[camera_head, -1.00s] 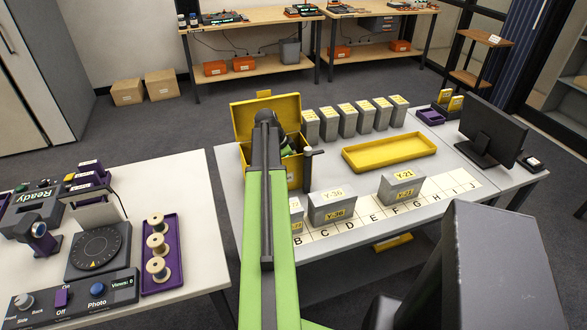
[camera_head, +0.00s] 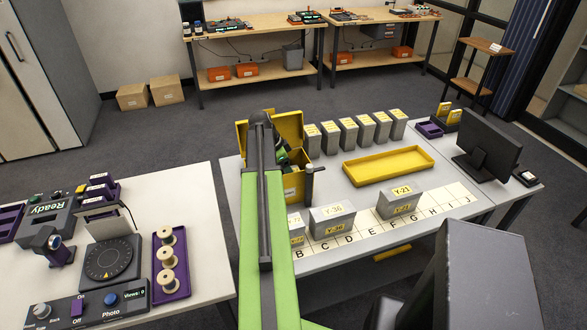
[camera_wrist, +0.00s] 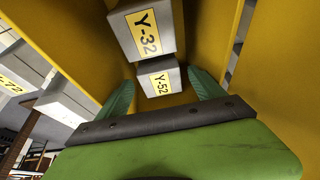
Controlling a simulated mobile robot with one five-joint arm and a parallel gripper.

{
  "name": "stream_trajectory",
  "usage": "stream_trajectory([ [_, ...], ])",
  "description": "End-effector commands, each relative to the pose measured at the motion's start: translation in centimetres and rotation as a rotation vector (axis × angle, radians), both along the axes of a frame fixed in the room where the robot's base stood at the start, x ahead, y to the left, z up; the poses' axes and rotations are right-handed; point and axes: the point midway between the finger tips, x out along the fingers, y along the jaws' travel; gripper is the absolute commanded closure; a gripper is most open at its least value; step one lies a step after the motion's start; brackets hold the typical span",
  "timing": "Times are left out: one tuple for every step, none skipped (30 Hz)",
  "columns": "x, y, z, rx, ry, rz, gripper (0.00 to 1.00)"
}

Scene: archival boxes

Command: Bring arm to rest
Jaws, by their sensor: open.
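My gripper (camera_wrist: 161,82) is open in the wrist view, its two green fingers spread inside yellow walls. A grey box labelled Y-52 (camera_wrist: 158,80) shows beyond and between the fingers; I cannot tell whether they touch it. A grey box labelled Y-32 (camera_wrist: 146,36) shows above it in the picture. In the head view my green arm reaches over the table to the open yellow bin (camera_head: 291,187). The arm covers much of the bin, and its green end parts show at the bin's mouth.
Grey boxes Y-36 (camera_head: 332,219) and Y-21 (camera_head: 401,203) stand on the lettered strip (camera_head: 375,228). Behind are an empty yellow tray (camera_head: 388,167), a row of several grey boxes (camera_head: 348,135) and a monitor (camera_head: 488,135). A second table (camera_head: 200,200) stands left.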

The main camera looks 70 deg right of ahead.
Motion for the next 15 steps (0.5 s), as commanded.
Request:
stream_trajectory([
  [0.4, 0.4, 2.4, 0.0, 0.0, 0.001, 0.22],
  [0.6, 0.5, 2.9, 0.0, 0.0, 0.001, 0.22],
  [0.8, 0.7, 3.5, 0.0, 0.0, 0.001, 0.22],
  [1.0, 0.8, 3.9, -0.001, -0.001, 0.0, 0.22],
  [1.1, 0.9, 4.2, -0.001, -0.001, 0.0, 0.22],
  [1.2, 1.0, 4.4, 0.0, 0.0, 0.0, 0.22],
  [1.3, 1.1, 4.5, 0.0, 0.0, 0.0, 0.22],
  [1.3, 1.1, 4.5, 0.0, 0.0, -0.001, 0.22],
  [1.3, 1.1, 4.5, 0.0, 0.0, -0.001, 0.22],
  [1.4, 1.1, 4.4, 0.0, 0.0, -0.001, 0.22],
  [1.4, 1.1, 4.4, 0.0, 0.0, -0.001, 0.22],
  [1.4, 1.1, 4.3, 0.0, 0.0, -0.001, 0.22],
  [1.3, 1.1, 4.3, 0.0, 0.0, -0.001, 0.22],
  [1.3, 1.1, 4.2, 0.0, 0.0, -0.001, 0.22],
  [1.3, 1.1, 4.2, 0.0, 0.0, -0.001, 0.22],
])
